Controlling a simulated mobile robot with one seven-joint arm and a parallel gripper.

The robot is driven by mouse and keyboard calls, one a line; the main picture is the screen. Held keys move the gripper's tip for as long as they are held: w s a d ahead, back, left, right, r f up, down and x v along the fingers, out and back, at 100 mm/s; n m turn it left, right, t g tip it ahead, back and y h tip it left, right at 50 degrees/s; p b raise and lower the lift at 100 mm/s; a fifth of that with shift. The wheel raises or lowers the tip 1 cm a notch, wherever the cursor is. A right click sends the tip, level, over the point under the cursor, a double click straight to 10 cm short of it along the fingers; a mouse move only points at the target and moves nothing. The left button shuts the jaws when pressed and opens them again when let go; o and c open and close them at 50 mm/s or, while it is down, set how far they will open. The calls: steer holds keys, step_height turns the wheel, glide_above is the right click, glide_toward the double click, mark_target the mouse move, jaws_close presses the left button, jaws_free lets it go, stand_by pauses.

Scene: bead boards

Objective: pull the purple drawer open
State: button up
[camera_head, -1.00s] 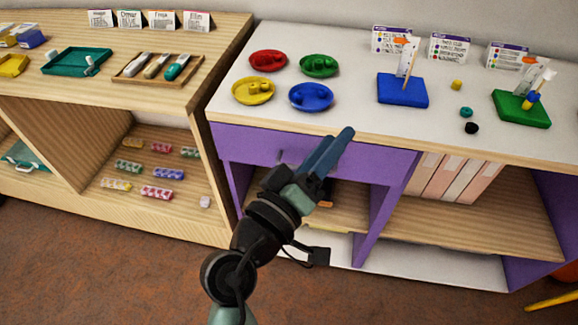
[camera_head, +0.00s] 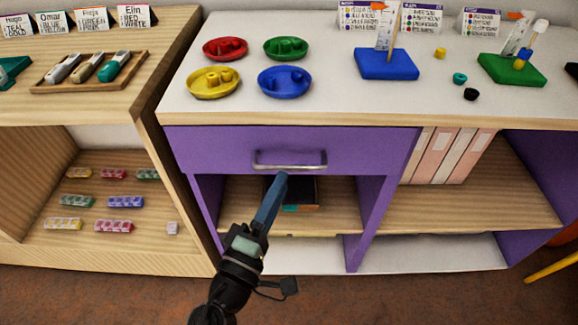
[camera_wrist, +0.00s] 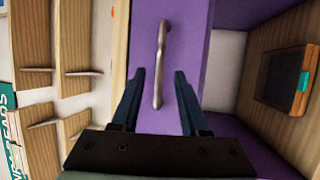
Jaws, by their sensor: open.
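The purple drawer (camera_head: 215,148) is the wide front under the white counter top, and it looks closed. Its silver bar handle (camera_head: 290,166) runs across the lower middle of the front. In the wrist view the handle (camera_wrist: 161,62) stands upright in the picture against the purple front (camera_wrist: 186,35). My gripper (camera_head: 282,178) is just below and in front of the handle in the head view. In the wrist view my gripper (camera_wrist: 158,74) is open, with one finger on each side of the handle's lower part; I cannot tell whether either finger touches it.
Below the drawer, a shelf holds a dark box (camera_head: 305,192). On the counter stand red (camera_head: 209,55), green (camera_head: 270,56), yellow (camera_head: 205,93) and blue dishes (camera_head: 270,92), and a blue board (camera_head: 387,70). A wooden shelf unit (camera_head: 150,100) stands close on the left. The floor in front is clear.

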mark_target(289, 166)
steer(key=shift+x, duration=2.7)
jaws_close()
